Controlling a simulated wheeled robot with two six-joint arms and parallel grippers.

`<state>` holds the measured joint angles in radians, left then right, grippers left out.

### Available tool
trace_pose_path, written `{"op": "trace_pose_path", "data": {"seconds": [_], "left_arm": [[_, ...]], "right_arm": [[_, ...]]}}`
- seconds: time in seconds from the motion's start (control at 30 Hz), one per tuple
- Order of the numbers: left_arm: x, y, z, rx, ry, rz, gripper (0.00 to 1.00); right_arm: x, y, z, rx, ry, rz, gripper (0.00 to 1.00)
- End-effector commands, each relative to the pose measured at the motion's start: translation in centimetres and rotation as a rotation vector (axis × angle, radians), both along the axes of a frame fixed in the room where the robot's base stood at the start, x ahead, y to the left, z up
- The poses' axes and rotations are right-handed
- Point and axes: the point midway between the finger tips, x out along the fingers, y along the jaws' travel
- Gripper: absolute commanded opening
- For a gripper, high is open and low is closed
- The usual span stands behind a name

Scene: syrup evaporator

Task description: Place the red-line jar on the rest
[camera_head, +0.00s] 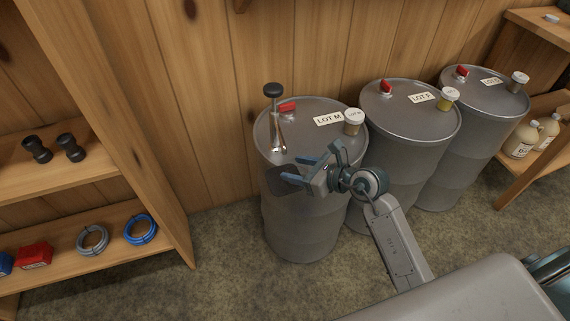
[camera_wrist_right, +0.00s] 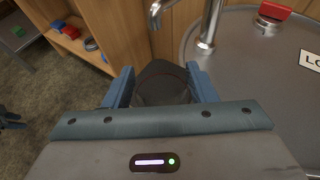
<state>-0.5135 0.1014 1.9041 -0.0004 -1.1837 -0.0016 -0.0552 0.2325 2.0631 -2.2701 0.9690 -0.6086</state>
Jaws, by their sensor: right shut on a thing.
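My right gripper (camera_head: 298,171) is at the front left edge of the top of the LOT M drum (camera_head: 305,215), below a metal spout with a black knob (camera_head: 273,90). In the right wrist view its two blue fingers (camera_wrist_right: 161,88) are shut on a see-through jar (camera_wrist_right: 163,96), with a faint reddish line round it. A dark flat plate (camera_head: 284,188), perhaps the rest, shows at the drum's edge by the fingers. Whether the jar touches it I cannot tell. The jar is hard to make out in the head view.
Two more drums (camera_head: 410,115) (camera_head: 487,97) stand to the right, each with a red cap and a small lidded jar. A shelf (camera_head: 95,255) at left holds coils and black spools. Bottles (camera_head: 522,138) stand on the right shelf. Floor is clear in front.

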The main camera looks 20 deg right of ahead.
Motion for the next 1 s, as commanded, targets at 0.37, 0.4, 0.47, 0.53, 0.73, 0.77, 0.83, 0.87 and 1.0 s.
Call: {"op": "trace_pose_path", "data": {"seconds": [0.37, 0.4, 0.47, 0.53, 0.73, 0.77, 0.83, 0.87, 1.0], "left_arm": [[0.0, 0.0, -1.3, -0.003, 0.004, 0.004, 0.36], [0.0, 0.0, -1.6, -0.004, 0.005, 0.004, 0.36], [0.1, 0.0, -1.6, -0.003, 0.006, 0.004, 0.36], [0.3, 0.0, -1.6, -0.003, 0.004, 0.005, 0.36], [0.4, 0.0, -1.4, -0.004, -0.002, 0.004, 0.36], [0.4, 0.0, -1.3, -0.004, -0.002, 0.004, 0.36], [0.4, 0.0, -1.3, -0.004, -0.002, 0.004, 0.36], [0.3, 0.0, -1.3, -0.004, -0.001, 0.004, 0.36], [0.1, -0.1, -1.0, -0.004, 0.000, 0.003, 0.36]], "right_arm": [[3.3, 2.7, -0.4, 0.002, 0.005, 0.001, 0.28], [3.2, 2.6, -1.0, 0.000, 0.005, 0.001, 0.28], [3.2, 2.5, -1.4, 0.000, 0.004, 0.001, 0.28], [3.2, 2.5, -1.6, -0.001, 0.002, 0.001, 0.28], [3.2, 2.5, -1.5, 0.000, 0.001, 0.001, 0.28], [3.2, 2.5, -1.6, 0.000, 0.001, 0.001, 0.28], [3.1, 2.5, -1.7, 0.000, 0.001, 0.001, 0.28], [3.2, 2.5, -1.8, 0.000, 0.001, 0.001, 0.28], [3.1, 2.5, -1.8, 0.000, 0.001, 0.001, 0.73]]}}
